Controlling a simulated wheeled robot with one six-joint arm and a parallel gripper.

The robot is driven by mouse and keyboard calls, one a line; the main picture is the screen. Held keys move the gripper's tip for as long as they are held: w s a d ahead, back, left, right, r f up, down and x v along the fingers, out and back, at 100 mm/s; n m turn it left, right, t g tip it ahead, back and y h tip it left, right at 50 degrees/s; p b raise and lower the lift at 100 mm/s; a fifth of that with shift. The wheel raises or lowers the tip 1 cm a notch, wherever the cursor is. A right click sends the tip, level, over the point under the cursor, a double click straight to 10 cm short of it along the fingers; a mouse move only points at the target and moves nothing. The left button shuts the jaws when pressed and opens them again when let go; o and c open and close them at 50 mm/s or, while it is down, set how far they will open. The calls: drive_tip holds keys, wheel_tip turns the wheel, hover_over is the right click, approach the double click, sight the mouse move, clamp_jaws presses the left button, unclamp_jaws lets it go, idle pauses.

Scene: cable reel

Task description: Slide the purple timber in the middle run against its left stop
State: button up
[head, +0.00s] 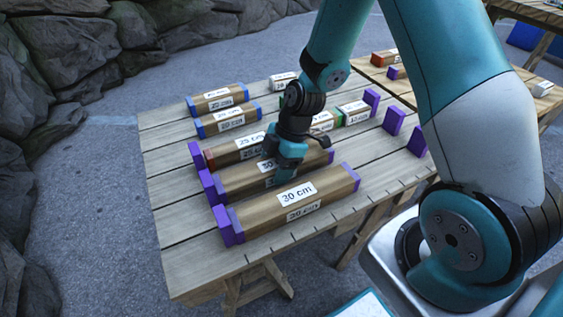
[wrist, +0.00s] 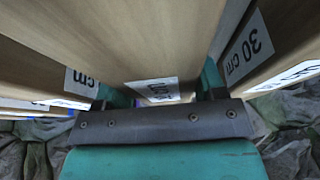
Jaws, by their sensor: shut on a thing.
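The middle-run purple timber (head: 245,178) is a long brown block with purple ends, lying flat on the table. Its left end is very close to the purple left stop (head: 206,187); I cannot tell whether they touch. My gripper (head: 284,168) points down and is shut on this timber, right of its middle. The arm partly hides its label. In the wrist view the timber (wrist: 150,50) runs between the two fingers, its label partly covered by the gripper.
A 30 cm purple-ended timber (head: 300,205) lies in front, close alongside. A red-ended timber (head: 235,155) lies behind. Two blue-ended timbers (head: 220,103) lie farther back. Purple right stops (head: 394,121) stand at right, with bare planks before them. A second table (head: 430,88) stands behind.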

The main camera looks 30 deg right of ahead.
drive_tip(key=shift+a, duration=0.55)
drive_tip(key=o, duration=1.2)
drive_tip(key=shift+a, duration=0.1)
drive_tip(key=shift+d, duration=0.2)
drive_tip(key=shift+r, duration=0.15)
drive_tip(key=p+v, duration=0.3)
drive_tip(key=v, duration=1.4)
